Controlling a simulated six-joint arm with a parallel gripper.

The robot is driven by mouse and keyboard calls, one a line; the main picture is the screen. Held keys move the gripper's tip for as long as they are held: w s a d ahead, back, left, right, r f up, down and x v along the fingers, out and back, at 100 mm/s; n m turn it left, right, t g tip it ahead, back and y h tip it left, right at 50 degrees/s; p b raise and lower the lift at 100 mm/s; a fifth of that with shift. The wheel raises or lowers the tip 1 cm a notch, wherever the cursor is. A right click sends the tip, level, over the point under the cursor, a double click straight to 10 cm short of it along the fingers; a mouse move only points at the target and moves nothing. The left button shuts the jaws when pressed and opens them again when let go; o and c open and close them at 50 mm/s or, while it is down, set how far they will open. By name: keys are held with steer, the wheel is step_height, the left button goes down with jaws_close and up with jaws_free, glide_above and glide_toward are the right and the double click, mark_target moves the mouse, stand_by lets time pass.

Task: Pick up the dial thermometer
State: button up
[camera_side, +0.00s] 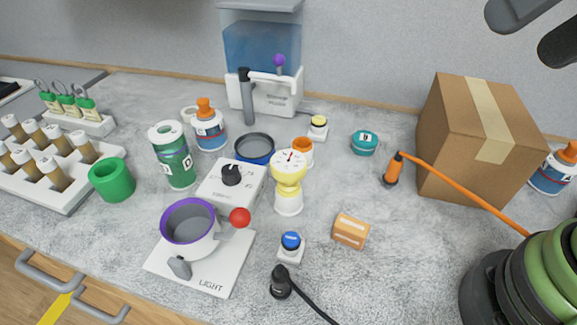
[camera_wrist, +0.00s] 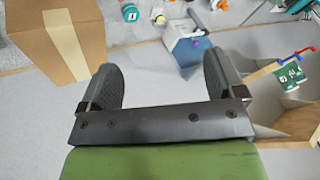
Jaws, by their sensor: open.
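The dial thermometer (camera_side: 288,170) stands upright on the counter near the middle of the side view. It has a round white dial with a red needle, a pale yellow body and a white foot. My gripper shows in the wrist view (camera_wrist: 163,82) with its two dark fingers wide apart and nothing between them. Two dark finger shapes at the top right of the side view look like my gripper (camera_side: 521,33), high above the counter and far right of the thermometer. I cannot make out the thermometer in the wrist view.
Close around the thermometer are an orange-topped cup (camera_side: 302,148), a white knob box (camera_side: 230,186), a dark blue-rimmed dish (camera_side: 254,149) and a blue-button block (camera_side: 291,246). A cardboard box (camera_side: 480,140) stands right, a water tank (camera_side: 262,55) behind.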

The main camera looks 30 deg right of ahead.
steer(key=w+a+g, duration=0.2)
steer(key=w+a, duration=0.2)
steer(key=w, duration=0.4)
steer(key=m+g+h, duration=0.1)
steer(key=g+h, duration=0.1)
steer(key=g, duration=0.2)
glide_above(288, 160)
steer(key=f, duration=1.5)
steer(key=shift+w+a+f, duration=0.15)
steer(key=shift+w+f, duration=0.05)
steer(key=shift+f, duration=0.1)
step_height(288, 160, down, 5)
steer(key=shift+a+r, duration=0.1)
steer(key=shift+r, duration=0.1)
steer(key=shift+s+d+f, duration=0.15)
steer(key=shift+f, duration=1.35)
steer(key=shift+s+d+f, duration=0.1)
steer(key=shift+f, duration=1.4)
steer(key=c, duration=1.1)
steer(key=shift+r, duration=0.1)
